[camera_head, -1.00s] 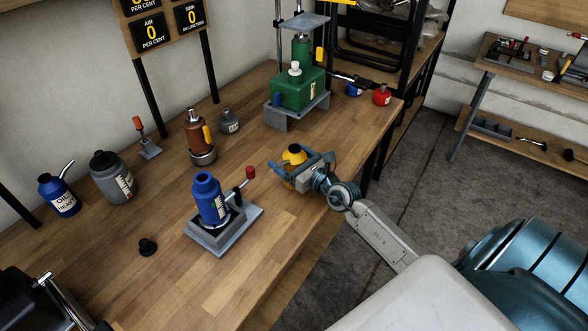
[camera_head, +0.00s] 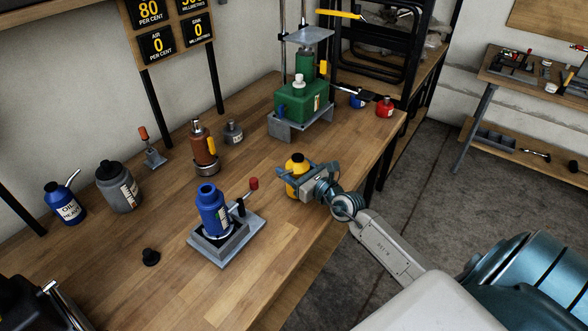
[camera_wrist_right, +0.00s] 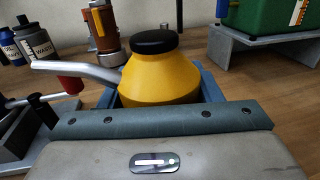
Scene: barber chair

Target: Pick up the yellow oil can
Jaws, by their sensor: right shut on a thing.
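The yellow oil can (camera_head: 295,166) has a black cap and stands upright near the right edge of the wooden workbench. My right gripper (camera_head: 299,183) is shut around its body. In the right wrist view the can (camera_wrist_right: 162,82) sits between the blue fingers, with its grey spout (camera_wrist_right: 75,70) pointing left. The gripper body hides the lower part of the can, so I cannot tell whether its base touches the bench. My left gripper is not in view.
A blue bottle (camera_head: 211,213) stands on a grey stand with a red-knobbed lever, left of the can. A green press (camera_head: 303,103) stands behind. A copper bottle (camera_head: 203,147), a grey jug (camera_head: 118,188) and a blue oil can (camera_head: 65,203) are farther left.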

